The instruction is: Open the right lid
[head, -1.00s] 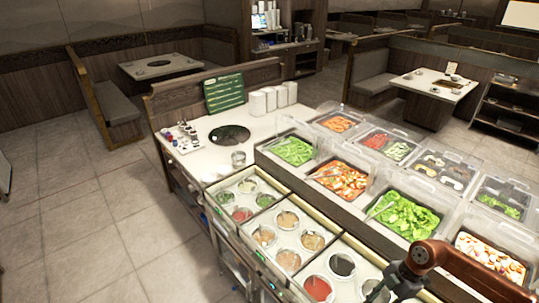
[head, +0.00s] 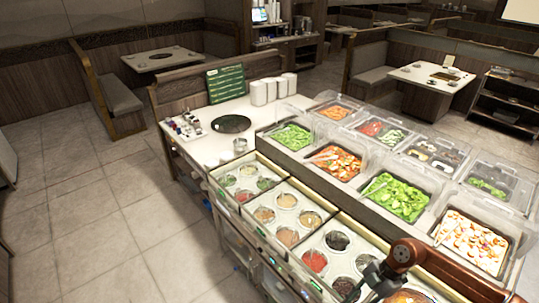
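The sauce well unit (head: 262,232) runs along the near edge of the counter in three framed sections. The right section (head: 327,238) holds round wells, among them a red sauce (head: 314,260) and a dark sauce (head: 337,240). A clear lid over it is hard to make out, and I cannot tell how it sits. My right gripper (head: 364,287), dark at the end of a brown-red arm, is over the right section's near right part and hides some wells. Its fingers are too unclear to tell open from shut. My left gripper is not in view.
Several clear-covered food bins, such as one with green leaves (head: 400,197), stand behind the sauce wells. A green board (head: 226,84), white canisters (head: 272,90) and a dark round burner (head: 231,124) are on the counter's far end. The floor at left is clear.

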